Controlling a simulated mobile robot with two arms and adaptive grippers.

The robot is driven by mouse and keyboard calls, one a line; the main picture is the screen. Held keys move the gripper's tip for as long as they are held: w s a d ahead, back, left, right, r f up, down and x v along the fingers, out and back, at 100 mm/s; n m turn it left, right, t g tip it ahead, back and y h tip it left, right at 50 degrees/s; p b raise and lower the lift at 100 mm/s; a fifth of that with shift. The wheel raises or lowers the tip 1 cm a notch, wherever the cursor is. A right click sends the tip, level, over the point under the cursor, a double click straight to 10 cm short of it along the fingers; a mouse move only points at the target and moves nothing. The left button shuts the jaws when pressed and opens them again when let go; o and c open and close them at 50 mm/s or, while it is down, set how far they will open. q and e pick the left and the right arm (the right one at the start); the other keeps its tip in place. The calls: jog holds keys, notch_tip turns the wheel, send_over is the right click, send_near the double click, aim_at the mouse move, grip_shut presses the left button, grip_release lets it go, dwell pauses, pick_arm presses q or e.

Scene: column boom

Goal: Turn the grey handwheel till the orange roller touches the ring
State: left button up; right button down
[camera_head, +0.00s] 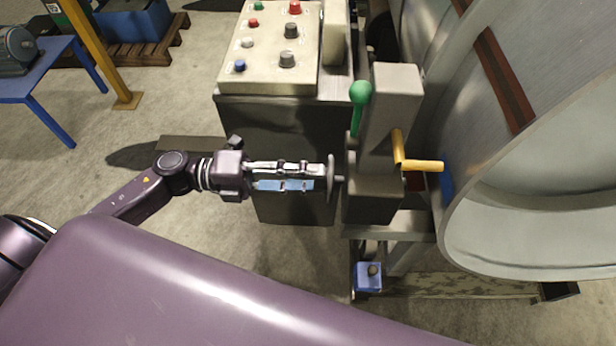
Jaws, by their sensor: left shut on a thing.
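The grey handwheel (331,172) shows nearly edge-on, on a short shaft at the left side of a grey block. My left gripper (318,177) reaches it from the left, with its fingers level, and is shut on the wheel's rim. The ring (540,250) is the big grey metal shell at the right, with its pale edge facing me. A bent orange-yellow piece (420,165) sticks out from the grey post towards the ring. I cannot tell if it is the orange roller, or if it touches the ring. My right gripper is not in view.
A grey post (396,100) with a green-knobbed lever (360,94) stands just right of the wheel. A control box (268,60) with several buttons is behind my gripper. A blue table (40,80) and yellow post (95,50) stand far left. My purple body fills the front.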

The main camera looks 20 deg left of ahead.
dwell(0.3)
pick_arm(q)
jog(key=o, duration=1.1)
jog(key=v, duration=1.2)
jog(key=shift+a, duration=0.1)
